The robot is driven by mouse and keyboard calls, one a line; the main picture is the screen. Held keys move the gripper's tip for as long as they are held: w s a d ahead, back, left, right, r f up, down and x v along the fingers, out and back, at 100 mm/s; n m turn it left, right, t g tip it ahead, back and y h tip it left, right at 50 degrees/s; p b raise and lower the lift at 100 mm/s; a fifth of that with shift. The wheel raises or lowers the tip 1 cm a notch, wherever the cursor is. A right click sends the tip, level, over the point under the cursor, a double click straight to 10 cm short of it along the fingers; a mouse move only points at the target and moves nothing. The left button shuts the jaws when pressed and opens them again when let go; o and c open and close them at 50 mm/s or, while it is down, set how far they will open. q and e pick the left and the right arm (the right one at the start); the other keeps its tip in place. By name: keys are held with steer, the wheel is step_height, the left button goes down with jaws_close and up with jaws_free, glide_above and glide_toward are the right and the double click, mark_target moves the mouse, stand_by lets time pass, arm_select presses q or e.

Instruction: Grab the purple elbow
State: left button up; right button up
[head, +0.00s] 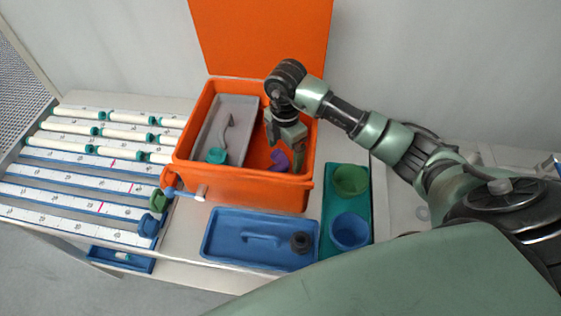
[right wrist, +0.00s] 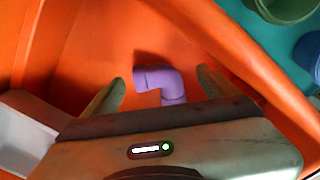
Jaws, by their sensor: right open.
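The purple elbow (head: 279,161) lies on the floor of the orange box (head: 240,187), at its right side. In the right wrist view the purple elbow (right wrist: 163,80) shows between and beyond the two fingertips, with its lower end partly hidden by the gripper body. My right gripper (head: 285,142) reaches down into the box above the elbow. It is open, its fingers (right wrist: 160,92) apart on either side of the elbow, with nothing held. My left gripper is not in view.
A grey tray (head: 207,128) with a teal-ended tool fills the box's left part. The orange lid (head: 262,38) stands open behind. A blue tray (head: 225,250) and green and blue cups (head: 350,180) sit in front and right. White tubes lie on racks at left.

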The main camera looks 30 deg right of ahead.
mark_target(285, 155)
steer(key=shift+w+d+f+p, duration=0.1)
steer(key=shift+f+p, duration=0.05)
steer(key=shift+f, duration=0.7)
steer(key=shift+w+d+f+p, duration=0.1)
steer(key=shift+f+p, duration=0.05)
steer(key=shift+f, duration=0.7)
steer(key=shift+c, duration=0.3)
steer(key=c, duration=1.4)
steer(key=shift+r, duration=0.1)
